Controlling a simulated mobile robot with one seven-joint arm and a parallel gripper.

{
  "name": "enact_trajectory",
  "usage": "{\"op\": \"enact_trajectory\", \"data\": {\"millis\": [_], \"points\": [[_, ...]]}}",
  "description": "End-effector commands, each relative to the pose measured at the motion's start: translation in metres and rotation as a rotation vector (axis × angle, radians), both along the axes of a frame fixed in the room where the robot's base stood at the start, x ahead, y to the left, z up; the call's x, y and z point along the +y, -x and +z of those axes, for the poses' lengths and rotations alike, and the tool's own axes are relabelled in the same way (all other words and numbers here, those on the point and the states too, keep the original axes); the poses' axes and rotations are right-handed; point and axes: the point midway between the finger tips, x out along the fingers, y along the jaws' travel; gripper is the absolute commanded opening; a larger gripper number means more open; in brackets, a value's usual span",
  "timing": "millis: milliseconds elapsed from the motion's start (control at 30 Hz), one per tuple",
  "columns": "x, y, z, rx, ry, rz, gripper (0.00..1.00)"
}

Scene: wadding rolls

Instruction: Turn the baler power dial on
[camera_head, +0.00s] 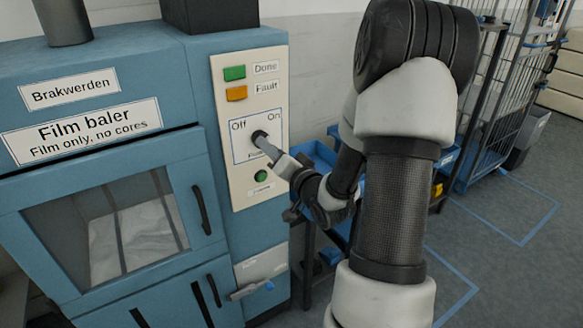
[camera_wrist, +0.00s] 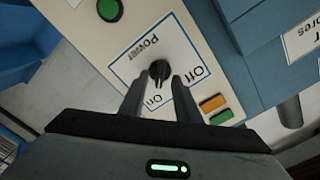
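The black power dial (camera_head: 259,136) sits in a white panel between the labels Off and On on the front of the blue film baler (camera_head: 100,55). In the wrist view the dial (camera_wrist: 159,72) lies between my two fingertips. My gripper (camera_wrist: 160,80) is open, with a finger on either side of the dial and small gaps showing. In the head view my gripper (camera_head: 272,150) reaches the dial from the lower right and hides part of the Power label. I cannot tell which way the dial's pointer faces.
A green Done light (camera_head: 234,73) and an orange Fault light (camera_head: 236,93) are above the dial. A green button (camera_head: 260,177) is below it. The baler's door handle (camera_head: 202,210) and a lower latch (camera_head: 250,290) stick out nearby. Blue bins (camera_head: 318,155) on a rack stand to the right.

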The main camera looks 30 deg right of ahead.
Motion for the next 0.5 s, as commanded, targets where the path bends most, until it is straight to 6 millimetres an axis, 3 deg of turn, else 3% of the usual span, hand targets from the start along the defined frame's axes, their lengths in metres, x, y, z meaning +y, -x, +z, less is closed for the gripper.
{"op": "enact_trajectory", "data": {"millis": [300, 500], "points": [[-0.003, 0.069, 0.0, 0.001, -0.001, -0.005, 0.3], [-0.004, 0.079, 0.007, 0.007, -0.006, 0.0, 0.3]]}}
